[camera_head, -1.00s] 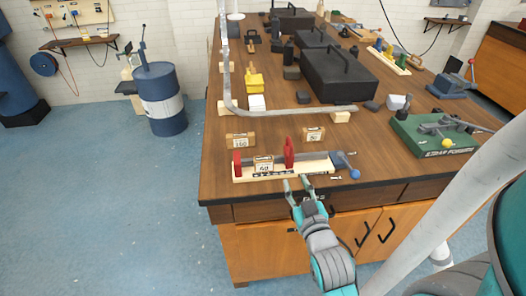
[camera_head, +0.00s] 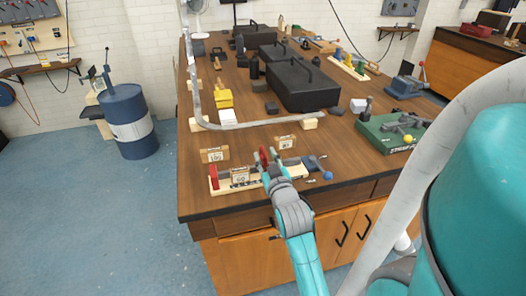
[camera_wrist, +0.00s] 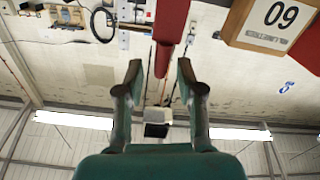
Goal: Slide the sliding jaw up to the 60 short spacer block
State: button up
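The red sliding jaw (camera_head: 263,157) stands upright on the pale wooden vise base (camera_head: 296,171). The 60 short spacer block (camera_head: 240,176) stands left of it, beside the red fixed jaw (camera_head: 213,178), with a gap to the sliding jaw. My gripper (camera_head: 268,164) is at the sliding jaw, reaching over the base's front edge. In the wrist view, my gripper's (camera_wrist: 158,68) two fingers are apart. The sliding jaw (camera_wrist: 172,28) shows between and beyond their tips; I cannot tell whether they touch it. The 60 block (camera_wrist: 268,22) is at upper right there.
The 100 block (camera_head: 214,155) and the 80 block (camera_head: 286,142) stand behind the vise. A grey bent pipe (camera_head: 240,126) crosses behind. A green box (camera_head: 388,134) stands at right.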

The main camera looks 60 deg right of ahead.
jog(key=shift+x, duration=1.65)
grip_shut()
